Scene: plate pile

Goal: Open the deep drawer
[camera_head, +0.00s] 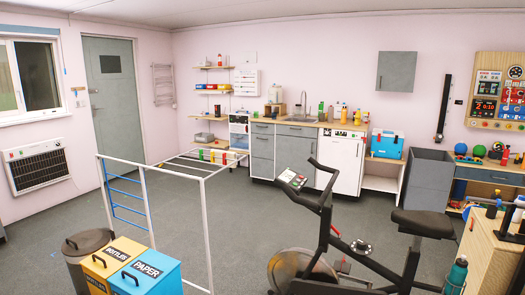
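A grey drawer stack (262,150) is in the kitchen counter along the back wall, left of the sink. Its fronts look shut, with a shallow one at the top and taller ones below. A wide grey drawer front (488,176) sits under the workbench top at the right and also looks shut. I cannot tell for certain which front is the deep drawer. Neither of my grippers is in view.
An exercise bike (320,240) stands in the right foreground, partly before the counter. A white frame (206,230) and lidded bins, including a blue one (150,275), stand at the left. A wooden cabinet (490,258) is at the right edge. Grey floor (240,225) lies open between.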

